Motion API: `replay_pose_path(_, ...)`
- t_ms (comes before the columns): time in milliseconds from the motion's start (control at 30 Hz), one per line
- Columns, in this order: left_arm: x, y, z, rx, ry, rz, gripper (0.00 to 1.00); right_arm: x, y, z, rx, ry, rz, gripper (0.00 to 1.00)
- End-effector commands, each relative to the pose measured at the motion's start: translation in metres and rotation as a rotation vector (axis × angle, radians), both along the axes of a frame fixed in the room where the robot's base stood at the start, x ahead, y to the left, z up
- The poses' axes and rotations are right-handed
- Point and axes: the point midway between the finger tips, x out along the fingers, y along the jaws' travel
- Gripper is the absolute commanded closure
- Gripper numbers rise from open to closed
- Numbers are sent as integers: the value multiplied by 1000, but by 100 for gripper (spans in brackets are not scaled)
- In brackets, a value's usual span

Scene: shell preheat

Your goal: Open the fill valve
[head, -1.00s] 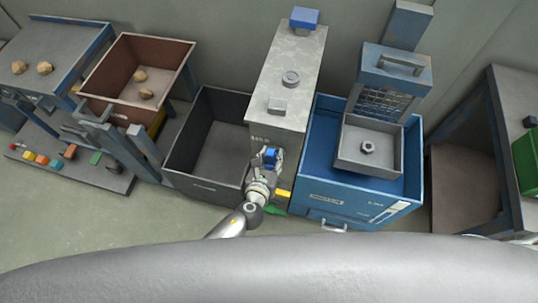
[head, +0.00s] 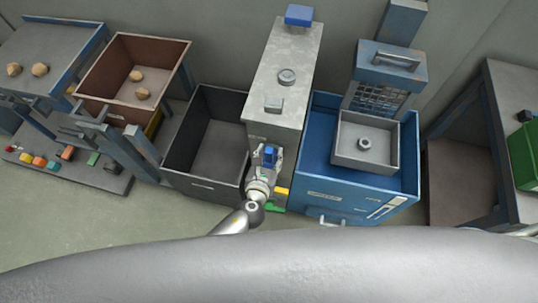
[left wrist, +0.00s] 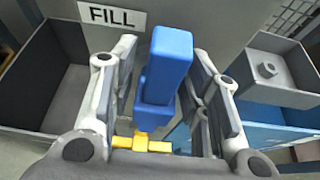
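The fill valve's blue handle (head: 270,154) is on the front of the tall grey cabinet (head: 290,65). In the left wrist view the blue handle (left wrist: 168,65) stands upright below the white FILL label (left wrist: 111,16). My left gripper (head: 264,160) is at the handle. Its fingers (left wrist: 165,62) are open, one on each side of the handle. I see no clear grip on it; whether a finger touches it I cannot tell. A yellow part (left wrist: 141,144) shows below the handle. My right gripper is not in view.
An open dark bin (head: 208,140) is left of the cabinet. A blue tank (head: 311,165) with a grey tray (head: 378,158) is to its right. A brown bin (head: 110,75) with lumps and a button panel (head: 70,160) stand further left. The floor at front left is clear.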

Motion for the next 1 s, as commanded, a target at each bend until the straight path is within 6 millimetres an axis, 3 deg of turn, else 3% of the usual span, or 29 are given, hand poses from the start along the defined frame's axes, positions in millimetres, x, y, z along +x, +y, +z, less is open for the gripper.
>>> replay_pose_path(267,-11,3,3,-2,2,0,57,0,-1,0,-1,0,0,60)
replay_pose_path(800,-89,28,37,0,2,-1,57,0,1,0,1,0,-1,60)
replay_pose_path(1000,-104,33,45,-1,0,-1,57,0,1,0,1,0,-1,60)
